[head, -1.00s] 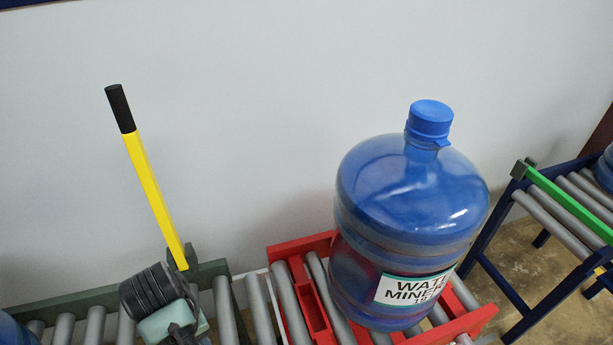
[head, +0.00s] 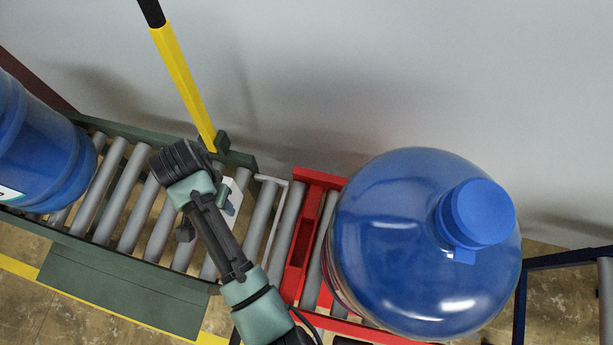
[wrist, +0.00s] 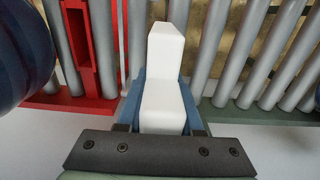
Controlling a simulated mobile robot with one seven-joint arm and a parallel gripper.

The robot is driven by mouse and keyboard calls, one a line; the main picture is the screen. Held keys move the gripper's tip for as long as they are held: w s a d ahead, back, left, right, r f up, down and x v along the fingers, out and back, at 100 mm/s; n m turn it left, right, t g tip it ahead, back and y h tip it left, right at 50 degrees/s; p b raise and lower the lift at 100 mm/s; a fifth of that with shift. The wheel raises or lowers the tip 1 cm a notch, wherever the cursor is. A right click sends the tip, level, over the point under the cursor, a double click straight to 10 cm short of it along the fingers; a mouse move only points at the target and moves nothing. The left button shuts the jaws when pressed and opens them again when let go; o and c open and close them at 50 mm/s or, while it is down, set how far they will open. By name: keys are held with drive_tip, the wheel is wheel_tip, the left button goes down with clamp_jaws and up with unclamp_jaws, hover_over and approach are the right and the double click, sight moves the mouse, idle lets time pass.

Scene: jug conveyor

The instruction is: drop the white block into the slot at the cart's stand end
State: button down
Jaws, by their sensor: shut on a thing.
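The white block (wrist: 165,85) is held between the two blue fingers of my gripper (wrist: 163,100) in the wrist view. In the head view the block (head: 236,193) shows partly behind my gripper (head: 228,198), above the rollers near the stand's right end. The red cart (head: 322,178) stands right of it. Its slot (head: 303,240), a long narrow red trough, lies across the cart's left end, beside the stand. The slot also shows in the wrist view (wrist: 82,50), left of the block. The block is apart from the slot.
A large blue jug (head: 400,240) stands on the cart close right of the slot. Another jug (head: 40,150) is on the green roller stand (head: 120,268) at left. A yellow lever (head: 183,85) with a black grip rises behind my gripper. A blue-framed conveyor (head: 560,258) is at right.

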drive_tip(key=s+d+p, duration=0.1)
drive_tip(key=s+d, duration=0.2)
drive_tip(key=d, duration=0.5)
drive_tip(key=s+d+p, duration=0.1)
drive_tip(key=s+d, duration=0.2)
drive_tip(key=d, duration=0.6)
drive_tip(key=shift+w+a+f+b, duration=0.15)
drive_tip(key=shift+f+b, duration=0.5)
drive_tip(key=shift+f, duration=2.35)
drive_tip(key=shift+a+f+b, duration=0.1)
drive_tip(key=shift+f+b, duration=0.55)
drive_tip(key=shift+f, duration=2.3)
drive_tip(key=shift+f, duration=0.15)
drive_tip(key=c, duration=0.6)
unclamp_jaws()
drive_tip(key=shift+o, duration=0.2)
